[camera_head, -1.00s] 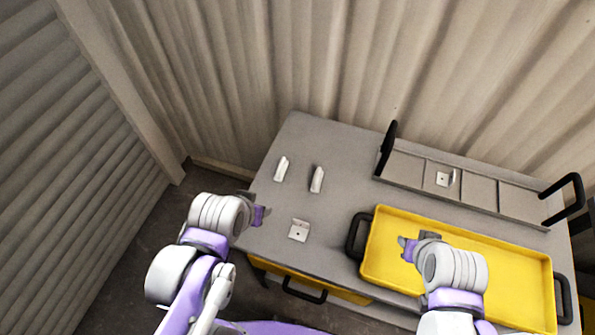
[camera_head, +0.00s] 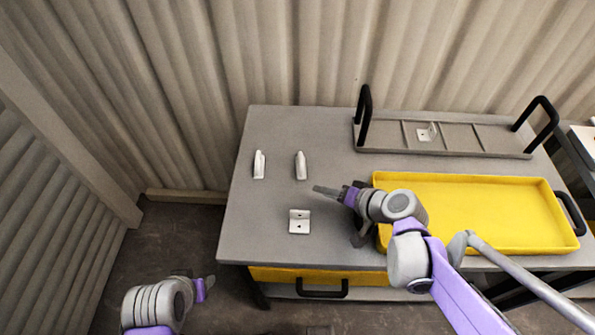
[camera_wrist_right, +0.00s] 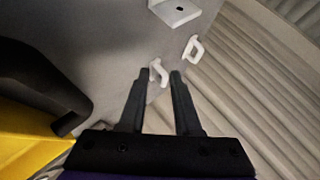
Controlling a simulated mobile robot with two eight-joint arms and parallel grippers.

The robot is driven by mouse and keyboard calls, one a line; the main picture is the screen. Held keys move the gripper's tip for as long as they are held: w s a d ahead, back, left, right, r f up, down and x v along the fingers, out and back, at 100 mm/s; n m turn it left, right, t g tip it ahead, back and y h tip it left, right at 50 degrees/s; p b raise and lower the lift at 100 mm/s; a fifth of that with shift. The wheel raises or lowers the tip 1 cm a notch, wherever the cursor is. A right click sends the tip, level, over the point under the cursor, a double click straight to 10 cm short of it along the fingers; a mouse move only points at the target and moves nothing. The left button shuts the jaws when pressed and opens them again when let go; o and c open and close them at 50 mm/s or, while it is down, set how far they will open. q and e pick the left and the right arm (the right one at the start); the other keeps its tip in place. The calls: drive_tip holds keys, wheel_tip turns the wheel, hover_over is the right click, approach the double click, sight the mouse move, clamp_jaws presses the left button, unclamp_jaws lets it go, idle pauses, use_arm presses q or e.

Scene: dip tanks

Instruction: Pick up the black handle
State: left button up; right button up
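Several black handles show, and I cannot tell which one is meant. The yellow tray (camera_head: 475,245) has one at its left end, mostly hidden by my right wrist, and one at its right end (camera_head: 571,213). The grey divided rack (camera_head: 460,151) has upright black handles at its left (camera_head: 364,115) and right (camera_head: 540,120) ends. Another handle (camera_head: 322,293) is on the front below the tabletop. My right gripper (camera_head: 322,190) is left of the tray; its fingers (camera_wrist_right: 161,76) are apart and empty. My left gripper (camera_head: 207,287) is low, off the table; its fingers are unclear.
White upright pieces (camera_head: 259,165) (camera_head: 300,166) and a white bracket (camera_head: 299,222) stand on the grey tabletop (camera_head: 265,235). Another bracket (camera_head: 427,132) sits in the rack. A corrugated wall (camera_head: 300,50) is behind. The table's left part has free room.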

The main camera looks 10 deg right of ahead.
drive_tip(key=m+t+y, duration=0.1)
drive_tip(key=m+t, duration=0.1)
approach(301, 163)
drive_tip(key=shift+s+d, duration=0.3)
drive_tip(key=shift+d, duration=0.25)
drive_tip(key=shift+w, duration=0.4)
drive_tip(key=b+x, duration=0.1)
drive_tip(key=x, duration=0.9)
drive_tip(key=shift+a, duration=0.1)
drive_tip(key=shift+c, duration=0.2)
clamp_jaws()
